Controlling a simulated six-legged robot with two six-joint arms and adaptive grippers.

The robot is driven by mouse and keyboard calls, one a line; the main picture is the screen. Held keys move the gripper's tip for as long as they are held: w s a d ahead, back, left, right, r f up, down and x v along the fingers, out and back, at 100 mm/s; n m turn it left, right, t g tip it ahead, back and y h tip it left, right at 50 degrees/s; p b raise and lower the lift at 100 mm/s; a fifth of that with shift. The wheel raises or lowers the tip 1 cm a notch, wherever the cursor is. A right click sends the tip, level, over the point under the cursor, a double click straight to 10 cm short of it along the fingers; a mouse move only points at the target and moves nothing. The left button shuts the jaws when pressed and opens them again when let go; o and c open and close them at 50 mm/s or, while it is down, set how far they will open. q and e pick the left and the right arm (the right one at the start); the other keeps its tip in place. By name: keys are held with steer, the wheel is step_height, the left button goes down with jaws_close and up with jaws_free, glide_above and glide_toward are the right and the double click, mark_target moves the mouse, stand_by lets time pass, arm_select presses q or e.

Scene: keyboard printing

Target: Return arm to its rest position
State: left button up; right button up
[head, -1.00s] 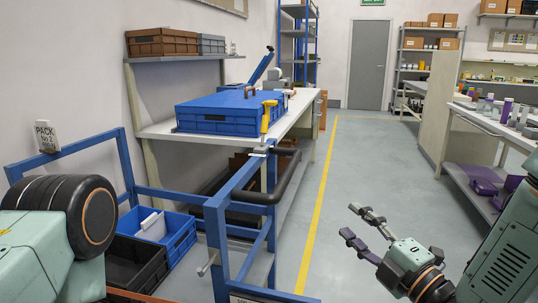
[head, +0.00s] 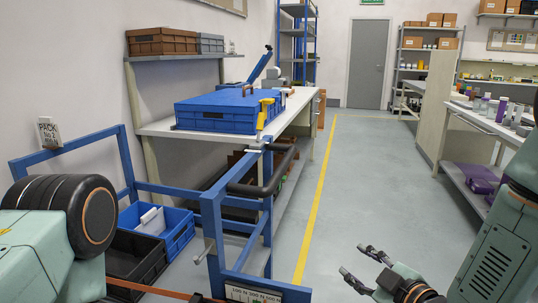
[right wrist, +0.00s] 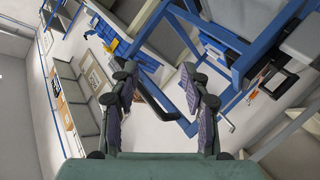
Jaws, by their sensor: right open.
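My right gripper (head: 362,268) is at the lower right of the head view, over the grey floor and right of the yellow line. Its two fingers are apart with nothing between them. In the right wrist view the open fingers (right wrist: 159,92) point away from the camera, with the floor and blue frame beyond. Part of my left arm fills the lower left of the head view. My left gripper does not show.
A blue cart frame (head: 212,235) with a black handle stands left of the right gripper. Beyond it, a workbench (head: 160,128) bears a blue crate (head: 222,112). Blue and black bins sit low at left. Another bench (head: 470,116) stands at right. The floor (head: 370,175) between is clear.

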steer(key=s+d+f+m+g+h+p, duration=0.1)
steer(key=s+f+m+g+h, duration=0.1)
steer(key=s+f+m+g, duration=0.4)
steer(key=s+d+f+m+g+h, duration=0.2)
steer(key=s+f+m, duration=0.2)
steer(key=s+f, duration=0.55)
arm_select(q)
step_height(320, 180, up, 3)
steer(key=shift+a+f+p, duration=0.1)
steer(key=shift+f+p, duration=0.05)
steer(key=shift+p, duration=0.6)
arm_select(e)
steer(key=s+f+m+g, duration=0.1)
steer(key=s+f+g, duration=0.2)
steer(key=s, duration=0.6)
steer(key=s+d+f+m+g+h, duration=0.1)
steer(key=s+f+g, duration=0.2)
steer(key=s, duration=0.7)
steer(key=shift+f, duration=0.4)
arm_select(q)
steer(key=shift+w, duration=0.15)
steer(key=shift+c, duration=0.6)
arm_select(e)
steer(key=shift+c, duration=1)
